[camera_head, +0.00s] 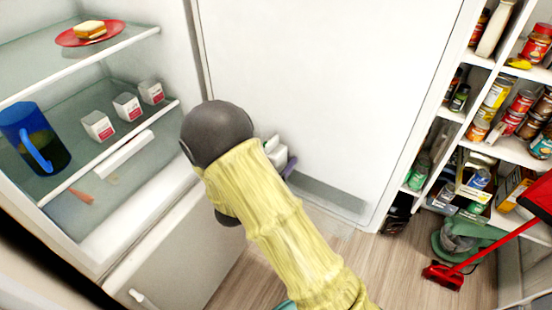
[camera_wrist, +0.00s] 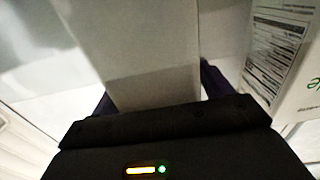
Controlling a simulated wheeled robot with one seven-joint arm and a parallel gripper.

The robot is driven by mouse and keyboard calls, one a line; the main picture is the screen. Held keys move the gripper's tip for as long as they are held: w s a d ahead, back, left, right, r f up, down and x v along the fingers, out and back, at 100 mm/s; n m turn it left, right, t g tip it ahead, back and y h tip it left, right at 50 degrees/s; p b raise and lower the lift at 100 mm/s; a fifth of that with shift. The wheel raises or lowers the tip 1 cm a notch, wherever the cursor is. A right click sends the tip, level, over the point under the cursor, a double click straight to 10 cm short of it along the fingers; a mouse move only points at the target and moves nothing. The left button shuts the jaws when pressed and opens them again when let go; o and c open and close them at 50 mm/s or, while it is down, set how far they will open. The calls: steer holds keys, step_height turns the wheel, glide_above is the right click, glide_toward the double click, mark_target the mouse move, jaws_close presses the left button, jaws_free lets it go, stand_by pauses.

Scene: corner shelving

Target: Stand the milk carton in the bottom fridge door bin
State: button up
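My gripper (camera_head: 282,160) is mostly hidden behind my arm in the head view, in front of the open fridge door. A small white piece, likely the milk carton (camera_head: 273,149), shows beside it. In the wrist view, a plain white carton face (camera_wrist: 150,50) stands between the dark fingers of my gripper (camera_wrist: 155,95), which lie against its two sides. The bottom door bin (camera_head: 330,198) is a clear, greyish strip low on the door. The carton's base is hidden, so I cannot tell whether it touches the bin.
Another white carton (camera_wrist: 285,60) with a printed label and green letters stands at the wrist view's right. Fridge shelves hold a red plate (camera_head: 90,33), a blue pitcher (camera_head: 35,138) and several small cartons (camera_head: 127,107). A stocked pantry shelf (camera_head: 510,148) and red broom (camera_head: 443,275) are right.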

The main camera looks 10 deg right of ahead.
steer(key=shift+w, duration=0.1)
steer(key=b+v, duration=0.1)
steer(key=v, duration=1.1)
steer(key=shift+d+r, duration=0.1)
steer(key=shift+d, duration=0.05)
